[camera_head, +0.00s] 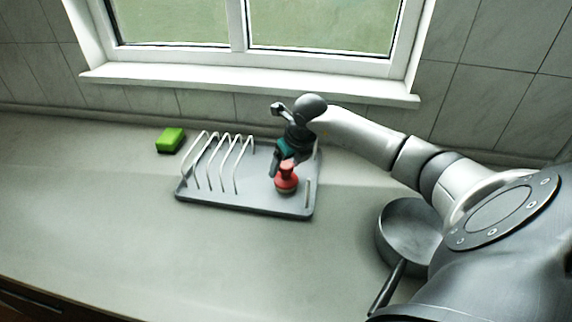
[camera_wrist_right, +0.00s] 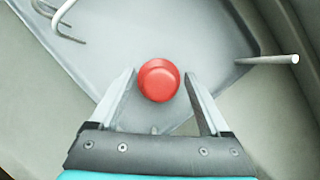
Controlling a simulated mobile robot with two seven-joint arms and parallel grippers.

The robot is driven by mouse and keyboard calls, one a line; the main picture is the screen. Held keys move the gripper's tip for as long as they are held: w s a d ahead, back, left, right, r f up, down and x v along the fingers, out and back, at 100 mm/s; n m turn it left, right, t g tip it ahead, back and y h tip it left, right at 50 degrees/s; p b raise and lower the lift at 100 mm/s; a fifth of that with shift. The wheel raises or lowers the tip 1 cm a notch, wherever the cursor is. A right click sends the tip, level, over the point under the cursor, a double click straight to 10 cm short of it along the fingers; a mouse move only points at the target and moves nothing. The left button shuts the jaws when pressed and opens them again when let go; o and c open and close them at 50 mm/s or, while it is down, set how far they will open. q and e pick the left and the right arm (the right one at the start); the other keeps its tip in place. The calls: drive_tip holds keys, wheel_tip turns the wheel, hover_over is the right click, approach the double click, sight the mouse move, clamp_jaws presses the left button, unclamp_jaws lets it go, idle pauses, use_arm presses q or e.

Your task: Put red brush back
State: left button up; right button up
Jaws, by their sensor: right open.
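The red brush (camera_head: 286,180) stands upright on the right part of the grey dish rack tray (camera_head: 245,206). In the right wrist view the red brush (camera_wrist_right: 159,80) shows from above as a round red knob. My right gripper (camera_head: 285,172) is over the tray at the brush. In the right wrist view the two fingers of my right gripper (camera_wrist_right: 158,88) are spread, with the knob between or just beyond their tips and a gap on each side. The brush's lower part is hidden from above. My left gripper is not in view.
White wire dividers (camera_head: 222,160) rise from the left part of the tray. A green sponge (camera_head: 171,140) lies left of the rack. A dark pan (camera_head: 408,230) lies on the counter at right, partly behind my arm. The front left counter (camera_head: 110,220) is clear.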

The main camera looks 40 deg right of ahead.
drive_tip(key=shift+s+r, duration=0.1)
drive_tip(key=shift+r, duration=0.4)
drive_tip(key=p+v, duration=0.1)
drive_tip(key=v, duration=1)
drive_tip(key=shift+r, duration=0.15)
drive_tip(key=shift+a, duration=0.1)
